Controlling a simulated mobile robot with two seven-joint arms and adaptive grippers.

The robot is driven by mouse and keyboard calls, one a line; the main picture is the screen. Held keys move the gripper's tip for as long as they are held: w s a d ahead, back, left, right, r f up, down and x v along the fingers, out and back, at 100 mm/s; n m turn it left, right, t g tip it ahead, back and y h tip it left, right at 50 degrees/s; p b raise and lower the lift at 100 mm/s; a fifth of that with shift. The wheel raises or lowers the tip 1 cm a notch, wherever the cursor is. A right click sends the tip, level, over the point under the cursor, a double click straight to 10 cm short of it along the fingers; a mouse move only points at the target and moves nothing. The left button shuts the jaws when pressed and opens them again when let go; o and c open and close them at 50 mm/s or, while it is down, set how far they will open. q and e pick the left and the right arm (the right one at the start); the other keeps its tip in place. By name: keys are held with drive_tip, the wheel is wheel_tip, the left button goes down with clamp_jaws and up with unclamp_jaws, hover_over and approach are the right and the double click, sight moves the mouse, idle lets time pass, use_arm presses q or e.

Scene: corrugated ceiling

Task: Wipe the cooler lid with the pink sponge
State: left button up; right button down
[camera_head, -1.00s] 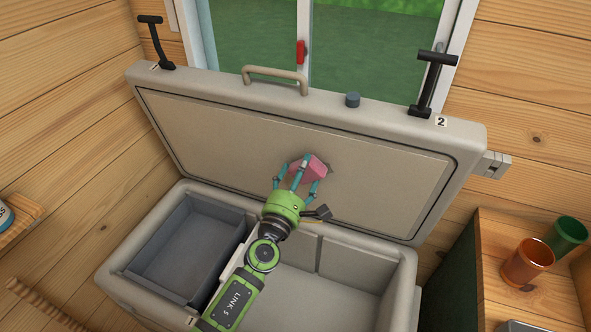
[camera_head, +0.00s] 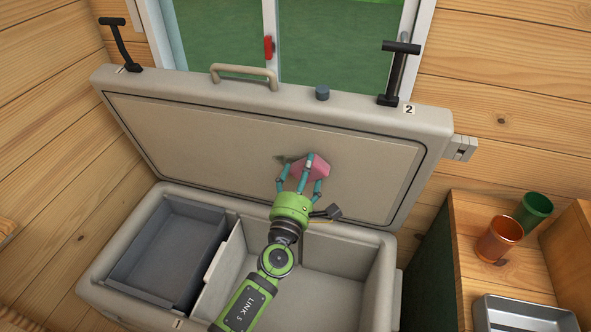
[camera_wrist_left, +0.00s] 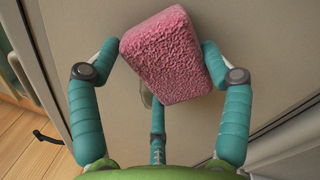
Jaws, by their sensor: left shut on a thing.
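The cooler lid (camera_head: 222,130) stands open and leans up in front of the window, its inner panel facing me. My left gripper (camera_head: 303,176) is in front of the right half of this panel, its teal fingers shut on the pink sponge (camera_head: 312,168). In the left wrist view the pink sponge (camera_wrist_left: 170,55) sits tilted between the fingers, with the lid (camera_wrist_left: 240,25) right behind it. The sponge is at or very near the panel; I cannot tell whether they touch. A dark patch shows on the panel just left of the sponge. My right gripper is not in view.
The cooler body (camera_head: 365,300) is open below, with a grey bin (camera_head: 165,255) in its left part. A wooden cabinet at right holds an orange cup (camera_head: 498,240), a green cup (camera_head: 535,209) and a metal tray (camera_head: 525,312). Black latches (camera_head: 398,75) rise from the lid's top edge.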

use_arm(q)
drive_tip(key=shift+w+a+r, duration=0.1)
drive_tip(key=shift+w+a, duration=0.1)
drive_tip(key=shift+a, duration=0.65)
drive_tip(key=shift+w+a+f, duration=0.1)
drive_tip(key=shift+w+a, duration=0.05)
drive_tip(key=shift+a, duration=0.7)
drive_tip(key=shift+w+a+r, duration=0.1)
drive_tip(key=shift+w+a, duration=0.1)
drive_tip(key=shift+a, duration=0.65)
drive_tip(key=shift+w+a, duration=0.2)
drive_tip(key=shift+a, duration=0.8)
drive_tip(key=shift+w+a+b, duration=0.15)
drive_tip(key=shift+a, duration=0.6)
drive_tip(key=shift+w+a+b, duration=0.15)
drive_tip(key=shift+a, duration=0.55)
drive_tip(key=shift+s, duration=0.1)
drive_tip(key=shift+s+a+f, duration=0.1)
drive_tip(key=shift+s+f, duration=0.2)
drive_tip(key=shift+s, duration=0.3)
approach(267, 153)
drive_tip(key=shift+w, duration=0.35)
